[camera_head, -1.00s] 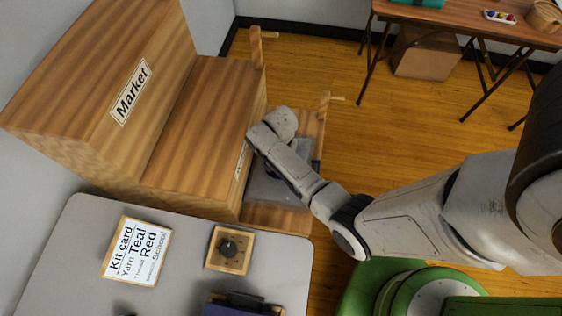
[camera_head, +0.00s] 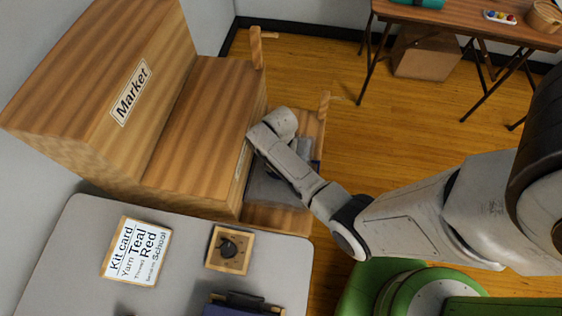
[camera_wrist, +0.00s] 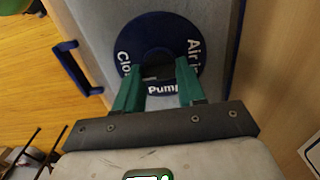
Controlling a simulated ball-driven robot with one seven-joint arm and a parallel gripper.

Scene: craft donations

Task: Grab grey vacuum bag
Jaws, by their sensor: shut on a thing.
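The grey vacuum bag (camera_head: 268,190) lies on the low wooden step, partly hidden behind my arm in the head view. In the wrist view its grey face (camera_wrist: 106,22) carries a round dark-blue valve (camera_wrist: 158,28) lettered "Air in", "Pump" and a partly covered "Clo". A blue handle (camera_wrist: 72,68) sticks out at its left edge. My gripper (camera_wrist: 160,72) has its green fingers at the valve's dark centre and is shut on it. The fingertips' exact contact is hard to see.
The wooden "Market" unit (camera_head: 165,110) rises directly left of the bag. A grey table (camera_head: 75,240) in front holds a sign (camera_head: 137,252) and a wooden box with a black knob (camera_head: 229,248). Open floor (camera_head: 400,125) lies to the right, before a brown table (camera_head: 480,22).

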